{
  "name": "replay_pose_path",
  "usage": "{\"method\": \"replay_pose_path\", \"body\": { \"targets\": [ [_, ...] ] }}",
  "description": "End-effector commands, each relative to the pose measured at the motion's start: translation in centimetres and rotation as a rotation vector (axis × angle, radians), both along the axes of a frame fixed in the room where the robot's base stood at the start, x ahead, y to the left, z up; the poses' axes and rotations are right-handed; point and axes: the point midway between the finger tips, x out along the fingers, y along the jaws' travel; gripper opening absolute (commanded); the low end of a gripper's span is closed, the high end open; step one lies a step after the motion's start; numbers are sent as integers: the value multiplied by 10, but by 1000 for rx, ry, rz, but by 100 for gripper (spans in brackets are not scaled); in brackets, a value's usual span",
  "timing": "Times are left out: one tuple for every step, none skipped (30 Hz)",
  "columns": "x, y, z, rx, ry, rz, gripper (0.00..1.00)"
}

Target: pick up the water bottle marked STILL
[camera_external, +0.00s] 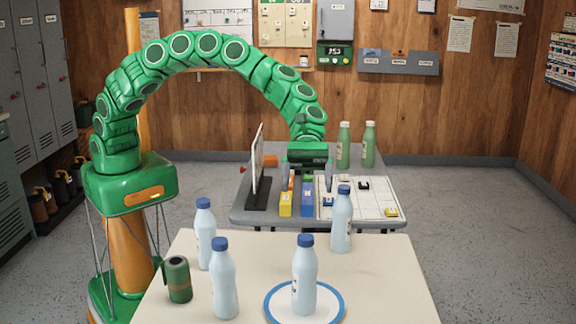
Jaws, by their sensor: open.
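Several pale blue bottles with dark blue caps stand upright on the near cream table (385,290). One bottle (205,240) is at the left, a second bottle (223,285) is nearer the front, a third bottle (304,272) stands on a blue-rimmed plate (338,310), and another bottle (341,222) is by the far edge. Two green bottles (343,146) (368,146) stand on the grey table behind. Any marking is too small to read, so I cannot tell which is STILL. My gripper (307,186) is open, pointing down over the grey table, apart from every bottle.
A green can (178,279) stands at the cream table's left. The grey table (245,214) holds an upright panel (258,165), yellow (286,205) and blue (307,200) boxes, and a white sheet (375,190) with small blocks. The cream table's right side is clear.

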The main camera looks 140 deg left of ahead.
Motion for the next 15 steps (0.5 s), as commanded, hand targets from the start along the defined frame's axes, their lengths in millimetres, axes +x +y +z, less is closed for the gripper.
{"method": "replay_pose_path", "body": {
  "targets": [
    [0, 1, 14, 3, -4, 1, 89],
    [0, 2, 20, 2, -5, 2, 89],
    [0, 2, 29, 3, -5, 3, 89],
    [0, 2, 36, 3, -7, 3, 89],
    [0, 2, 43, 2, -6, 3, 89],
    [0, 2, 51, 3, -7, 2, 89],
    [0, 2, 57, 3, -6, 3, 89],
    [0, 1, 63, 3, -6, 2, 89],
    [0, 1, 71, 2, -5, 1, 89],
    [0, 1, 75, 2, -5, 0, 89],
    [0, 1, 81, 2, -3, 0, 89],
    [0, 1, 88, 1, -2, -1, 89],
    [-1, 0, 93, 1, -2, -1, 89],
    [-1, 0, 99, 0, -1, 0, 89],
    [0, 0, 106, 0, -1, 0, 89]
  ]
}}
